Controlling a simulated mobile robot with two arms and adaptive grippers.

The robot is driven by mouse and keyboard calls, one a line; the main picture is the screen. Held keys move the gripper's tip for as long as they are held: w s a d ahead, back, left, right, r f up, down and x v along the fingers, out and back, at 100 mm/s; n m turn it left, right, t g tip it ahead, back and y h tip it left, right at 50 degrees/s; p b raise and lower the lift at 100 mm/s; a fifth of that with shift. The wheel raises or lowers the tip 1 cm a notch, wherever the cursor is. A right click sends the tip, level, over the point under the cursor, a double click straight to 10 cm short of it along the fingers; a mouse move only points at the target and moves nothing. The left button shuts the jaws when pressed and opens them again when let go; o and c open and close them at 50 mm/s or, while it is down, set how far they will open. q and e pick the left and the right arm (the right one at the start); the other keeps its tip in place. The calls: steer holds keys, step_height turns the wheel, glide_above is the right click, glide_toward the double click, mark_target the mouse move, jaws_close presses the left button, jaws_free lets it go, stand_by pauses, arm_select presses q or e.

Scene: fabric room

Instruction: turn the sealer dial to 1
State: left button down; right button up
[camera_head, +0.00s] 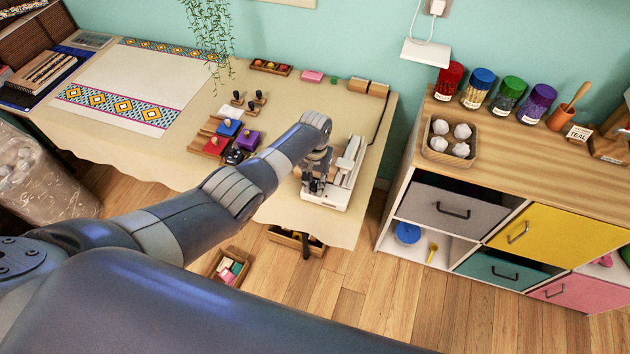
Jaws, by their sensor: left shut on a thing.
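The sealer (344,178) is a long cream-white device at the right front edge of the cloth-covered table. My left arm reaches across the table from the lower left. My left gripper (313,185) is down at the near left end of the sealer, shut at the place where the dial would be. The dial itself is hidden by the gripper, so its setting cannot be read. My right gripper is not in view.
Ink pads and stamps (238,142) lie on the table left of my left gripper. A wooden cabinet (530,150) with jars stands to the right. A wooden box (228,267) and another tray (292,240) are below the table edge.

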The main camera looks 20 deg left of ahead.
mark_target(315, 184)
arm_select(q)
steer(key=c, duration=1.3)
jaws_free()
step_height(315, 184, up, 12)
steer(key=shift+r, duration=0.1)
